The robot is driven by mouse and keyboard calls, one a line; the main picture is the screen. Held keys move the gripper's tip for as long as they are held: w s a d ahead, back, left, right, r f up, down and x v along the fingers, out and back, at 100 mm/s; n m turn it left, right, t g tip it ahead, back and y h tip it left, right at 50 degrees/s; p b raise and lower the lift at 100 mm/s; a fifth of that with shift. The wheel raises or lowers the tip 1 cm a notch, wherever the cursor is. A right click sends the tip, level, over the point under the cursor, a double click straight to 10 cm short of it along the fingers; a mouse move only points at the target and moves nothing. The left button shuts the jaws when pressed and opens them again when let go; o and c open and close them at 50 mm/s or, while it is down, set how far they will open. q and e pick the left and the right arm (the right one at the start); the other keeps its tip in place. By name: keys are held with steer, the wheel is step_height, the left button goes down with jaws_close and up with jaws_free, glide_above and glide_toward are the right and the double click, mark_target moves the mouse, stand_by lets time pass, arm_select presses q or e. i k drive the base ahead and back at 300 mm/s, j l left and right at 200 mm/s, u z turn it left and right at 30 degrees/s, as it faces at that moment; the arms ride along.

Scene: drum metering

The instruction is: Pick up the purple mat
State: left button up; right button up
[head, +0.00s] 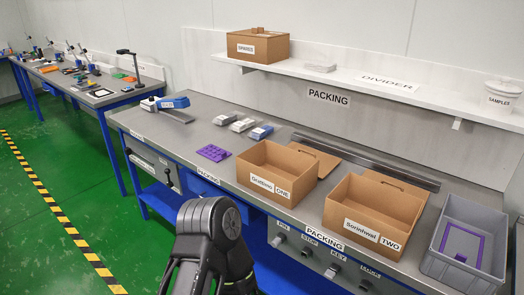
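A purple mat (213,152) lies flat on the grey packing bench, left of the box labelled ONE and near the bench's front edge. Its surface has a pattern of small marks or holes. Nothing covers it. A dark arm link of mine rises at the bottom centre, below the mat and apart from it. Neither of my grippers shows in this view.
Open cardboard boxes ONE (262,189) and TWO (357,237) stand right of the mat. A grey bin (437,255) with a purple outline inside stands far right. Small packets (243,124) and a blue-and-white device (172,102) lie behind. Bare bench (170,135) lies left.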

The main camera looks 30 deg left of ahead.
mark_target(214, 153)
steer(key=j+z, duration=1.1)
steer(key=k+j+z, duration=0.1)
steer(key=j, duration=0.75)
steer(key=k+j+z, duration=0.15)
steer(key=j, duration=0.25)
steer(key=k+j, duration=0.1)
steer(key=j, duration=0.3)
steer(key=k+j+z, duration=0.15)
steer(key=j, duration=0.25)
steer(key=k+j, duration=0.1)
steer(key=j, duration=0.25)
steer(key=k+j+z, duration=0.15)
steer(key=j, duration=0.25)
